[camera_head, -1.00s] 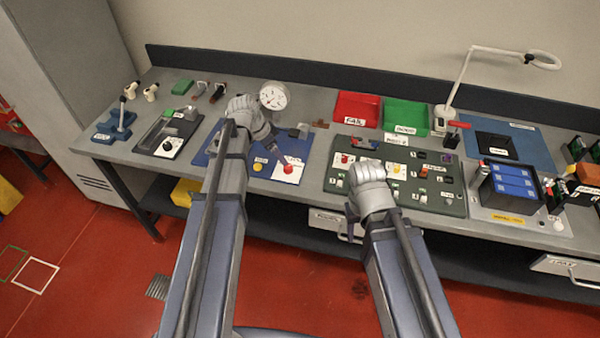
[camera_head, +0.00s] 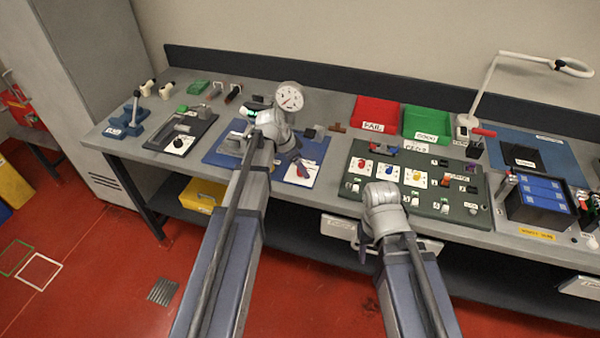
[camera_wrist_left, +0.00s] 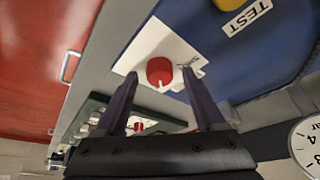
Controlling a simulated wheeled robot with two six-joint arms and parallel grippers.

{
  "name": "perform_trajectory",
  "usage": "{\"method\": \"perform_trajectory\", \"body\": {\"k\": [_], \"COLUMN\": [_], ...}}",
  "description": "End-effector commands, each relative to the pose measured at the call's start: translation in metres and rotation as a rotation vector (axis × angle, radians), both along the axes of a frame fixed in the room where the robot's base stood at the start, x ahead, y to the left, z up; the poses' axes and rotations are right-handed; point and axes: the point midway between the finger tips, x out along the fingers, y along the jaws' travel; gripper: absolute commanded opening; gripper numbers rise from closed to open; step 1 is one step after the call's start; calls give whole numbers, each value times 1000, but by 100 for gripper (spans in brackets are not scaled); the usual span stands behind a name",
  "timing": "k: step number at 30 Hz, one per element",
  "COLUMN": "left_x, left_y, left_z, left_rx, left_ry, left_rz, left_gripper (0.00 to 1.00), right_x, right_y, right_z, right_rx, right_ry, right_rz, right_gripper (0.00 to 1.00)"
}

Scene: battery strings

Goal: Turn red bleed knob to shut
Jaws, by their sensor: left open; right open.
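The red bleed knob (camera_wrist_left: 160,72) sits on a white label plate (camera_wrist_left: 150,45) on the blue board (camera_wrist_left: 225,70). In the left wrist view it lies between the fingertips of my left gripper (camera_wrist_left: 160,76), which is open. I cannot tell whether the fingers reach down around it. My right gripper (camera_head: 363,243) is open and empty, in front of the bench edge below the green panel.
A round gauge (camera_head: 289,98) stands behind my left gripper. The green panel (camera_head: 465,212) with several coloured knobs is to the right. Red (camera_head: 376,114) and green (camera_head: 427,123) bins stand behind it. A black lever unit (camera_head: 180,130) is at the left.

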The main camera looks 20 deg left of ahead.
Motion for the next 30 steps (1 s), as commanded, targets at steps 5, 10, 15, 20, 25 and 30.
{"method": "perform_trajectory", "body": {"k": [5,10,15,20,25,30], "left_x": [1,1,1,1,1,1], "left_y": [-1,-1,-1,-1,-1,-1], "left_z": [-2,-2,-2,-2,-2,-2], "left_rx": [0,0,0,0,0,0], "left_ry": [0,0,0,0,0,0], "left_rz": [0,0,0,0,0,1], "left_gripper": [71,65,46,28,9,0], "right_x": [0,0,0,0,0,0], "right_y": [0,0,0,0,0,0], "right_z": [-2,-2,-2,-2,-2,-2], "right_rx": [0,0,0,0,0,0], "right_ry": [0,0,0,0,0,0], "right_rz": [0,0,0,0,0,0], "right_gripper": [50,50,50,50,50,50]}}
